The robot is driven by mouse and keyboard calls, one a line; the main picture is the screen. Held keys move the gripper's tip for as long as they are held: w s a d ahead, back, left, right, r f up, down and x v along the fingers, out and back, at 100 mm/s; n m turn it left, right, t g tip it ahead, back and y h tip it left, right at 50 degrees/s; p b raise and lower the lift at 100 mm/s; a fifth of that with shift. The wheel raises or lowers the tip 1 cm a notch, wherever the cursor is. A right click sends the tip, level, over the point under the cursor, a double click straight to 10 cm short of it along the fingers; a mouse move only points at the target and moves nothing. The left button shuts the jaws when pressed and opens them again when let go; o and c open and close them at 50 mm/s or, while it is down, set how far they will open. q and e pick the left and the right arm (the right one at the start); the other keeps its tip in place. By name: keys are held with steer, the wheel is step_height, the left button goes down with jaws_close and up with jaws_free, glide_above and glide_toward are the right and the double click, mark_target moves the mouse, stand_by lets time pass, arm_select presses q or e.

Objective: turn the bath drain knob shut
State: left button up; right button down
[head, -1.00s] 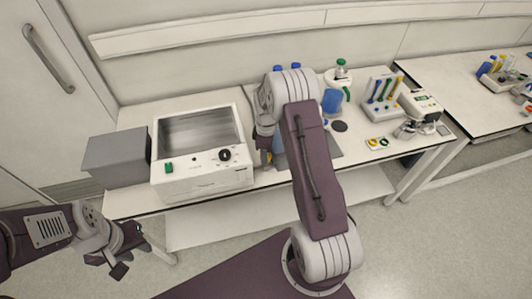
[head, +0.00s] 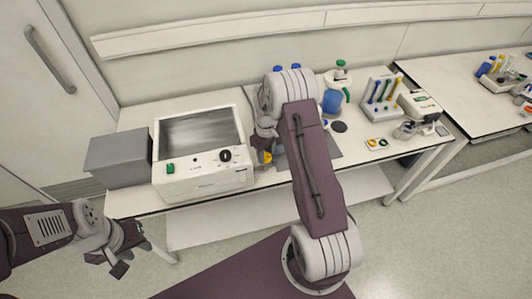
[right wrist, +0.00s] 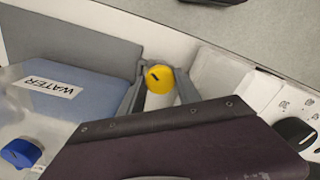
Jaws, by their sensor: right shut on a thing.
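The white bath (head: 203,182), with an open metal basin, stands on the bench. The yellow drain knob (right wrist: 159,78), with a short black mark on its face, is beside the bath; it also shows small in the head view (head: 266,156). My right gripper (right wrist: 160,88) is shut on the yellow knob, a finger on either side; in the head view it is partly hidden behind my arm. My left gripper (head: 126,250) is empty and open, in front of the bench at the lower left.
A grey box (head: 118,160) stands left of the bath. A container labelled WATER (right wrist: 60,95), with a blue cap (right wrist: 21,153), is close to my right gripper. The bath panel has a black dial (head: 225,156) and green switch (head: 170,168). A tube rack (head: 382,97) stands farther right.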

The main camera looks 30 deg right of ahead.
mark_target(266, 157)
steer(key=m, duration=0.6)
steer(key=shift+p, duration=0.35)
steer(key=m, duration=0.5)
steer(key=shift+a, duration=0.1)
steer(key=shift+m, duration=0.4)
steer(key=c, duration=0.9)
jaws_free()
steer(key=shift+o, duration=0.2)
step_height(266, 157, up, 9)
steer(key=shift+b, duration=0.3)
